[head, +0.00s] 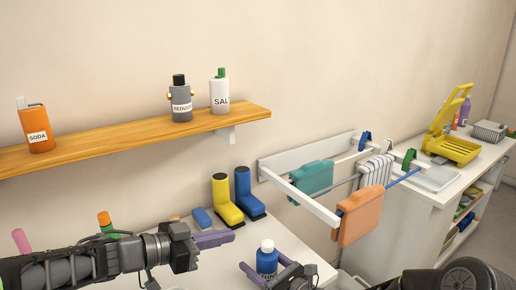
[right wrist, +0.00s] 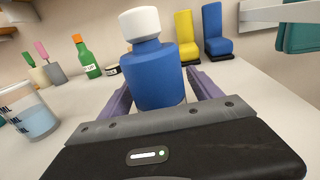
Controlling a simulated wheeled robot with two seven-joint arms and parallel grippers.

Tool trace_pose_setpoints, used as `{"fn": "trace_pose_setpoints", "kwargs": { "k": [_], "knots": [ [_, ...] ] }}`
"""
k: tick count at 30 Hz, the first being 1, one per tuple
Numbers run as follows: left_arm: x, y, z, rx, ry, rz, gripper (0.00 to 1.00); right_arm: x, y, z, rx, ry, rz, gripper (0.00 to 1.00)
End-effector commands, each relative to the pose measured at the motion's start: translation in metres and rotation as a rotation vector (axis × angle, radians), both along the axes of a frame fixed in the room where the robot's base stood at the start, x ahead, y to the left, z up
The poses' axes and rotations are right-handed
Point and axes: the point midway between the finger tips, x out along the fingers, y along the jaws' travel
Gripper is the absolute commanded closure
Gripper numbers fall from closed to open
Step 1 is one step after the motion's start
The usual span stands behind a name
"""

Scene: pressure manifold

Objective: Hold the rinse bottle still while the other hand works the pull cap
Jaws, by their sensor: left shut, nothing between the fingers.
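My left gripper (head: 214,239) is shut and empty, to the left of the bottle and a little higher in the head view, apart from the cap.
Yellow (head: 226,203) and blue (head: 249,194) boot-shaped holders stand behind the bottle. A green bottle (right wrist: 85,58) and a clear beaker (right wrist: 32,115) of blue liquid stand to the left. A wooden shelf (head: 130,135) and a towel rack (head: 300,192) are on the wall.

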Motion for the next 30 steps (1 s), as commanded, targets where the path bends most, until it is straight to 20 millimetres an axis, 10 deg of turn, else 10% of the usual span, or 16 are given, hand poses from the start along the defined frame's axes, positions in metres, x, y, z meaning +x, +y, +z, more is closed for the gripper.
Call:
{"fn": "trace_pose_setpoints", "kwargs": {
  "k": [14,30],
  "knots": [
    [0.000,0.000,0.000,0.000,0.000,0.000,1.00,-0.008,-0.009,0.000,-0.001,0.001,-0.001,0.23],
    [0.000,0.000,0.000,0.000,0.000,0.000,1.00,-0.076,-0.078,0.000,-0.001,0.001,-0.003,0.23]
  ]
}}
